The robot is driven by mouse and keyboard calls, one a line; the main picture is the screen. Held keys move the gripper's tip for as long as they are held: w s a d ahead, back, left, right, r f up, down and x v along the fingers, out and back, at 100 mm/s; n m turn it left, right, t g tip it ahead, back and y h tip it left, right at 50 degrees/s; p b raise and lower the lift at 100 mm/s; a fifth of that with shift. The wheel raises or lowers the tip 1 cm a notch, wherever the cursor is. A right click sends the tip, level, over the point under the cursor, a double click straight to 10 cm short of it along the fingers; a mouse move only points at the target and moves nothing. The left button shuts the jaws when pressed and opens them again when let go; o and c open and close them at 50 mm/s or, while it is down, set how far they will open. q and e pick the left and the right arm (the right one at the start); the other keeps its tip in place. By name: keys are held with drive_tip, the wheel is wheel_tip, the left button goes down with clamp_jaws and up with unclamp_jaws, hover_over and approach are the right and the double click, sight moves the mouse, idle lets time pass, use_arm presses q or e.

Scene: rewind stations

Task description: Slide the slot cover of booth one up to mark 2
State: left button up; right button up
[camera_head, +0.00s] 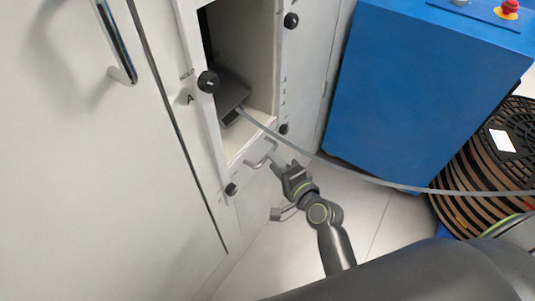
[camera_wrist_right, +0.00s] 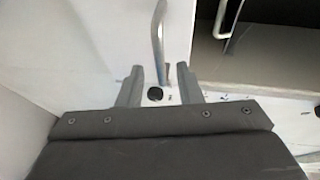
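A white booth (camera_head: 232,172) has an open slot, with a pale panel along its lower edge that looks like the slot cover. A bent metal handle (camera_head: 262,155) stands out from that panel. Small marks run up the right frame, too small to read. My right gripper (camera_head: 277,158) is at the handle, coming from the lower right. In the right wrist view the gripper (camera_wrist_right: 160,75) has its fingers apart. A metal bar handle (camera_wrist_right: 158,38) shows beyond and between the fingertips; I cannot tell whether they touch it. My left gripper is not in view.
A grey strip (camera_head: 350,176) runs from the slot past my right gripper to the right. A blue cabinet (camera_head: 420,90) stands right, beside stacked dark reels (camera_head: 480,180). Black knobs (camera_head: 208,81) stick out of the booth frame. A tall door handle (camera_head: 116,40) is at upper left.

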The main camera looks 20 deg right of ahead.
drive_tip(key=shift+x, duration=2.15)
clamp_jaws()
